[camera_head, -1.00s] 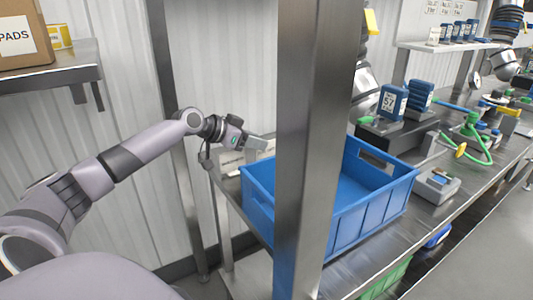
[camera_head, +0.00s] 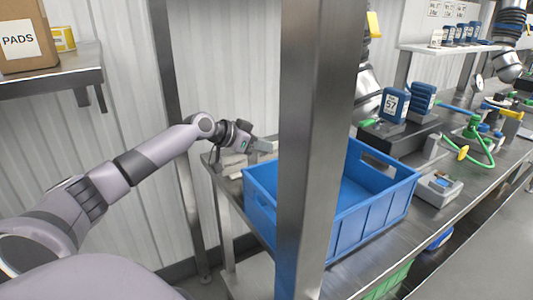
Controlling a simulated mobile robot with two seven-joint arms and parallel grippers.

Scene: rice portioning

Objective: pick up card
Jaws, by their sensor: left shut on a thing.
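My left gripper (camera_head: 264,146) is at the back left corner of the steel bench, just behind the blue bin, with its fingers pointing right. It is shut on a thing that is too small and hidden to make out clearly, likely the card. A pale, card-like piece (camera_head: 234,166) shows below the gripper on the bench corner. I cannot tell whether the fingers touch it. My right gripper is not in view.
A steel post (camera_head: 310,150) stands in front of the blue bin (camera_head: 372,222). Blue containers (camera_head: 393,105) and a grey device (camera_head: 438,188) are on the bench to the right. A shelf (camera_head: 60,76) with a PADS box (camera_head: 28,36) is at upper left.

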